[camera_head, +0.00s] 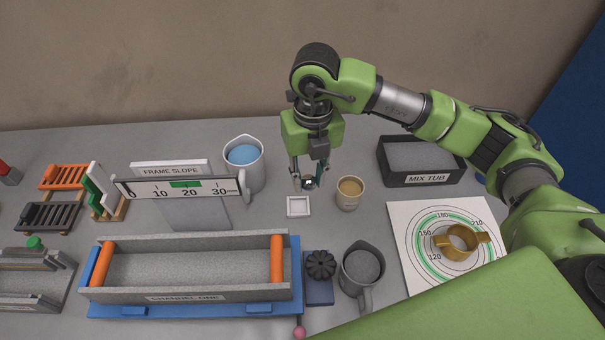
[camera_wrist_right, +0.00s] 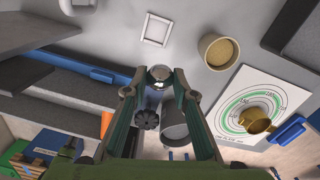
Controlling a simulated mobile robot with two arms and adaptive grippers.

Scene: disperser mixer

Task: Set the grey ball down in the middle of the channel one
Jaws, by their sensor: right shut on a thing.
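My right gripper (camera_head: 308,183) hangs over the table behind a small white square frame (camera_head: 298,206). It is shut on a small shiny grey ball (camera_wrist_right: 160,73), which shows between the fingertips in the right wrist view; in the head view the ball is mostly hidden by the fingers. Channel one (camera_head: 190,292) is a long grey trough on a blue base, with an orange roller at each end, at the front left of the gripper. Its grey floor is bare. My left gripper is not in view.
A ruler sign (camera_head: 180,188) stands behind the channel. A blue-filled jug (camera_head: 244,165), a tan cup (camera_head: 349,193) and the mix tub (camera_head: 419,178) stand near the gripper. A dark knob (camera_head: 320,265) and a grey jug (camera_head: 361,270) stand right of the channel.

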